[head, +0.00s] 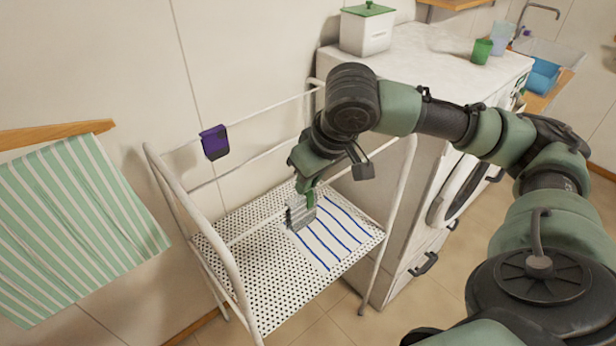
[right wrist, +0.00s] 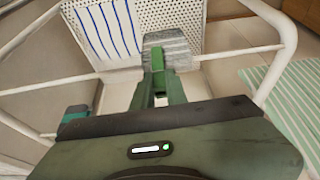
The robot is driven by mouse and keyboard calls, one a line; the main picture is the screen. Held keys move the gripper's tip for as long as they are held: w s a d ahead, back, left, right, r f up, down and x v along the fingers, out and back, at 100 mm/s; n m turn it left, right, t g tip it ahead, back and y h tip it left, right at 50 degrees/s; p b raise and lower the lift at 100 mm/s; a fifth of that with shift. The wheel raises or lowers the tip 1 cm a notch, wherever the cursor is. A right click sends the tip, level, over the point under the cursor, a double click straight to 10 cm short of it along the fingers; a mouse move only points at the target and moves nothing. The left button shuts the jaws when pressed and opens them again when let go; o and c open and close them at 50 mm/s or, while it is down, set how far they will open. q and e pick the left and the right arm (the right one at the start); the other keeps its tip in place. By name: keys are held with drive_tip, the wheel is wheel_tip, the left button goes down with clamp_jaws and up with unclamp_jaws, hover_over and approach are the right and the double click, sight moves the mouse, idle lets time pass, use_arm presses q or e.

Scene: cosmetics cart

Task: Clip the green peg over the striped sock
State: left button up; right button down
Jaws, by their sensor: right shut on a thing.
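The grey striped sock (head: 299,214) hangs over a white rail of the rack, above the perforated shelf; it also shows in the right wrist view (right wrist: 180,47). My right gripper (head: 304,186) is shut on the green peg (right wrist: 157,60) at the sock. In the right wrist view the peg overlaps the middle of the sock at the rail. I cannot tell whether its jaws straddle the sock and rail. In the head view the peg (head: 309,198) is partly hidden by my gripper. My left gripper is not in view.
The white rack (head: 236,262) has a blue-striped white cloth (head: 335,238) on its perforated shelf. A purple item (head: 215,142) hangs on its back rail. A green striped towel (head: 75,220) hangs at left. A washing machine (head: 462,190) stands to the right.

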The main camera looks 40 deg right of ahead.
drive_tip(key=c, duration=1.3)
unclamp_jaws()
drive_tip(key=shift+c, duration=0.2)
drive_tip(key=shift+r, duration=0.1)
drive_tip(key=v, duration=0.7)
drive_tip(key=shift+r+b, duration=0.25)
drive_tip(key=shift+b, duration=0.15)
drive_tip(key=shift+s, duration=0.15)
